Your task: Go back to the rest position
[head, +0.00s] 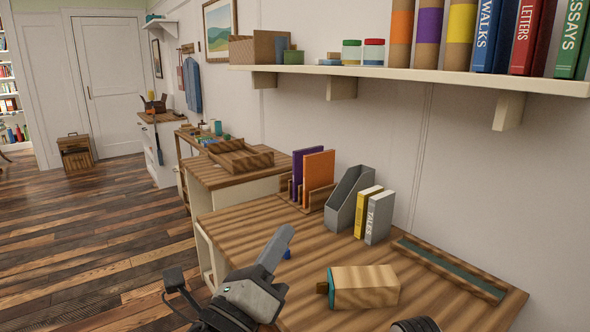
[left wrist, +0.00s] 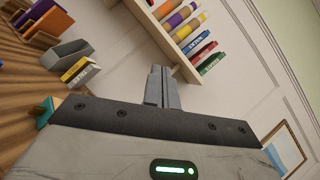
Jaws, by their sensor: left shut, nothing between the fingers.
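My left gripper (head: 283,237) is raised over the near left part of the wooden desk (head: 245,226) in the head view. Its fingers are shut with nothing between them. In the left wrist view the shut fingers (left wrist: 160,75) point toward the wall and shelf, apart from any object.
A wooden block-like box (head: 365,286) with a teal edge lies on the desk near my left gripper. Behind it stand a grey file holder (head: 347,198), books (head: 379,217) and upright folders (head: 318,172). A wall shelf (head: 420,76) overhangs the desk.

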